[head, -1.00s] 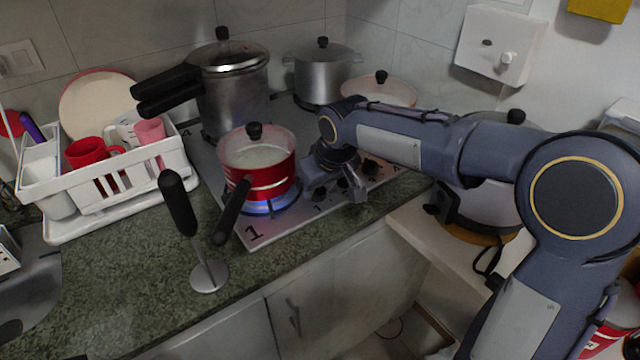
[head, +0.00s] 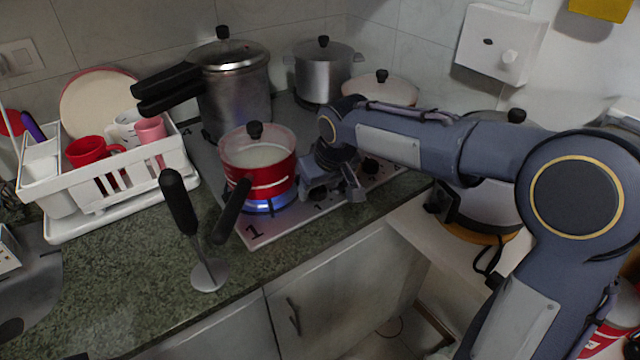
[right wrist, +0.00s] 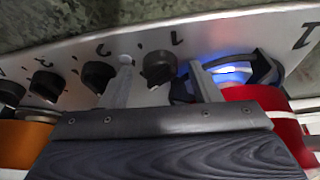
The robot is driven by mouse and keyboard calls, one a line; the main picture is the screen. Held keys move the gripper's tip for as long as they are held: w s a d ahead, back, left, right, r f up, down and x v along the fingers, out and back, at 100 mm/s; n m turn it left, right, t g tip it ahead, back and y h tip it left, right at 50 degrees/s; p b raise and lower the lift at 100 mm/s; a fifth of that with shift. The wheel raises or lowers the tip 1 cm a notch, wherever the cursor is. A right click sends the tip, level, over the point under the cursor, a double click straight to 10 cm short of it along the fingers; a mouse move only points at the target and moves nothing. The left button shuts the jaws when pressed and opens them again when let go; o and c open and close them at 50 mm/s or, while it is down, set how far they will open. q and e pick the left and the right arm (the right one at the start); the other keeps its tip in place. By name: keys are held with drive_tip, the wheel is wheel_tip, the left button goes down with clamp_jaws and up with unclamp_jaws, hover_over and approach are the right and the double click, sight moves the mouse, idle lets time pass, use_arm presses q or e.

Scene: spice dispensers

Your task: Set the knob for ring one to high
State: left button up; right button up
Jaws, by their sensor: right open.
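The ring-one knob (right wrist: 160,67) is a black knob beside a printed 1 in the right wrist view. My right gripper (right wrist: 162,78) is open, with one finger on each side of this knob; I cannot tell whether they touch it. In the head view, my right gripper (head: 333,195) is low over the stove's front strip, right of the red pot (head: 258,170), and hides the knob. A blue flame (head: 266,206) burns under the pot on ring one, and also shows in the right wrist view (right wrist: 232,72). My left gripper is not in view.
Several other black knobs (right wrist: 97,76) line the strip beside ring one's knob. The pot's black handle (head: 232,210) sticks out over the counter (head: 120,285). A pressure cooker (head: 235,100) and a steel pot (head: 322,72) stand behind.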

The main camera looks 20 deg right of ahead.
drive_tip(key=v, duration=0.7)
drive_tip(key=shift+r+p, duration=0.35)
drive_tip(key=shift+p, duration=0.05)
drive_tip(key=shift+s, duration=0.2)
drive_tip(key=s+d+r+m+y+p, duration=0.1)
drive_tip(key=s+d+p, duration=0.15)
drive_tip(key=s, duration=0.25)
drive_tip(key=s+d+m+p, duration=0.1)
drive_tip(key=s+d, duration=0.2)
drive_tip(key=s, duration=0.3)
drive_tip(key=s+f+m+t+y+p, duration=0.1)
drive_tip(key=s+f+m+p, duration=0.1)
drive_tip(key=s, duration=1.2)
drive_tip(key=shift+a+f+m+y+p, duration=0.2)
drive_tip(key=shift+f+m+y+p, duration=0.25)
drive_tip(key=shift+f, duration=0.45)
